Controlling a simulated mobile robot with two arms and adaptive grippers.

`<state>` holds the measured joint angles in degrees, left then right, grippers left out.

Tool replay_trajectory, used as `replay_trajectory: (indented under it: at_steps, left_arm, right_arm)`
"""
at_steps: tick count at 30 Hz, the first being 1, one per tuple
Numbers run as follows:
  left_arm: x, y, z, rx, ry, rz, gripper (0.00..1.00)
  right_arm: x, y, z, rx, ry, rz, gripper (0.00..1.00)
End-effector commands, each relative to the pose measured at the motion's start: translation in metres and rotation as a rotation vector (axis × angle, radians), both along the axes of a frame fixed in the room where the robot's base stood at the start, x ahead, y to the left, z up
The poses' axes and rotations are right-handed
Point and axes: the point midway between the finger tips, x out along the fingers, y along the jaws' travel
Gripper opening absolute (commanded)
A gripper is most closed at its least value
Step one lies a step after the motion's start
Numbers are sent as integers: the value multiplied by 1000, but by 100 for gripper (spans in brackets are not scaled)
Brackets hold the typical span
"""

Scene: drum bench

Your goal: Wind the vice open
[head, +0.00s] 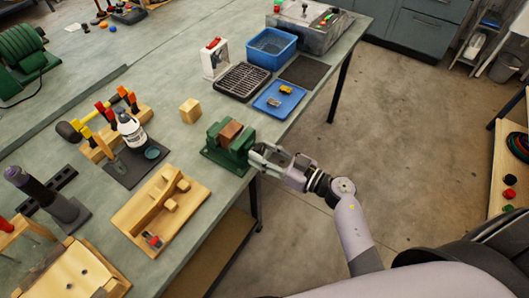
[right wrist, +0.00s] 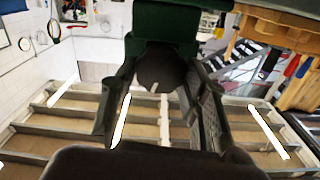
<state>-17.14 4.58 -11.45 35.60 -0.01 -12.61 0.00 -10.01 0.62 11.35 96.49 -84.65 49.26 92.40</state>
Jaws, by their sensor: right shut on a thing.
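The green vice (head: 215,153) stands at the bench's near right edge. A brown wooden block (head: 229,132) sits between its jaws. My right gripper (head: 262,158) is at the vice's front, just off the bench edge, shut on the vice handle. In the right wrist view the green vice body (right wrist: 165,22) is at the top, and the dark round handle end (right wrist: 160,70) lies between my two fingers (right wrist: 163,95). The fingers hide most of the handle in the head view. My left gripper is not in view.
On the bench (head: 190,83) beside the vice are a wooden board (head: 140,208), a small wood block (head: 190,110), a black grate (head: 243,82) and blue trays (head: 271,48). A bottle (head: 131,132) stands on a dark mat. Open floor (head: 390,120) lies right of the bench.

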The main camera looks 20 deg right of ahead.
Motion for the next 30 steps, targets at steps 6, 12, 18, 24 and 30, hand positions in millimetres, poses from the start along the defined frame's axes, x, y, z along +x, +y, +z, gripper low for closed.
replay_trajectory:
  at_steps: [6,12,18,24,30]
  left_arm:
    - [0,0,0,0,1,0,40]
    - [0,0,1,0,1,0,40]
    - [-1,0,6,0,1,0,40]
    - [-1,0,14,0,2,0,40]
    - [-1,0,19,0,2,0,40]
  right_arm:
    - [0,0,0,0,0,1,16]
    - [0,0,0,-5,-3,1,14]
    - [-1,-1,1,-48,-34,0,14]
    - [-1,0,1,-149,-110,2,14]
    - [-2,1,0,-292,-221,3,14]
